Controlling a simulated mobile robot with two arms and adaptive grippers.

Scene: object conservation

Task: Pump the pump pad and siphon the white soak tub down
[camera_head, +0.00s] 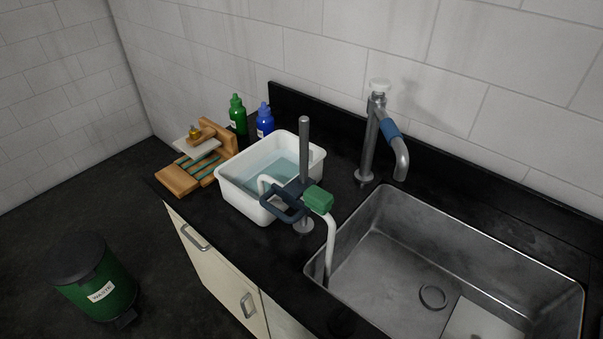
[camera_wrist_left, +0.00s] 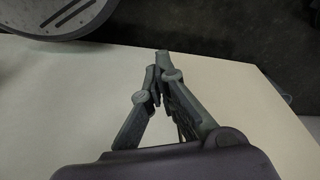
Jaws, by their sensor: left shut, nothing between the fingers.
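The white soak tub (camera_head: 230,190) stands on the dark counter with clear bluish water (camera_head: 275,173) in it. A grey post (camera_head: 304,145) stands at its front right side. A green block, likely the pump pad (camera_head: 318,199), sits by the post, next to a dark blue loop-shaped part (camera_head: 283,203). A white hose (camera_head: 331,240) runs from the tub past the green block and down into the sink. My left gripper (camera_wrist_left: 160,78) shows only in the left wrist view, shut and empty, over a plain cream surface. My right gripper is not in view.
The steel sink (camera_head: 380,262) is at the right, with a faucet (camera_head: 369,145) behind it. A wooden rack (camera_head: 178,180), a green bottle (camera_head: 237,115) and a blue bottle (camera_head: 264,121) stand around the tub's left and back. A green waste bin (camera_head: 105,290) stands on the floor.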

